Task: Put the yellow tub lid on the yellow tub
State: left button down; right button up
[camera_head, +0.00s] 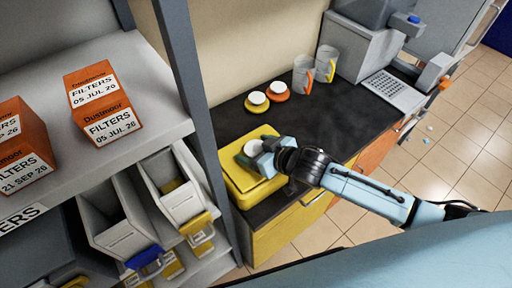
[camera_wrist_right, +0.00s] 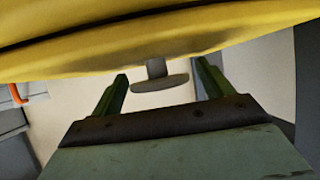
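The yellow tub (camera_head: 243,198) stands on the dark counter at the middle of the head view. The yellow tub lid (camera_head: 236,172) lies over its top; a dark line between yellow edges shows in the right wrist view, and I cannot tell whether the lid is fully seated. The lid has a pale disc knob (camera_head: 253,147) on a short stem. My right gripper (camera_head: 264,158) is at the knob. In the right wrist view its green fingers (camera_wrist_right: 160,88) stand either side of the knob (camera_wrist_right: 160,84), with small gaps. My left gripper is not in view.
Behind the tub are small yellow (camera_head: 257,105) and orange (camera_head: 278,92) round pieces with white tops, and two clear jugs (camera_head: 303,75). A grey shelf post (camera_head: 195,95) rises close left of the tub. The counter (camera_head: 345,118) right of the jugs' front is clear.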

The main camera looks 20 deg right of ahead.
jog(key=shift+r, duration=0.1)
jog(key=shift+s+r, duration=0.1)
jog(key=shift+r, duration=0.05)
jog(key=v, duration=1.1)
jog(key=shift+s+d+r+p, duration=0.2)
jog(key=shift+s+p, duration=0.1)
jog(key=shift+a, duration=0.1)
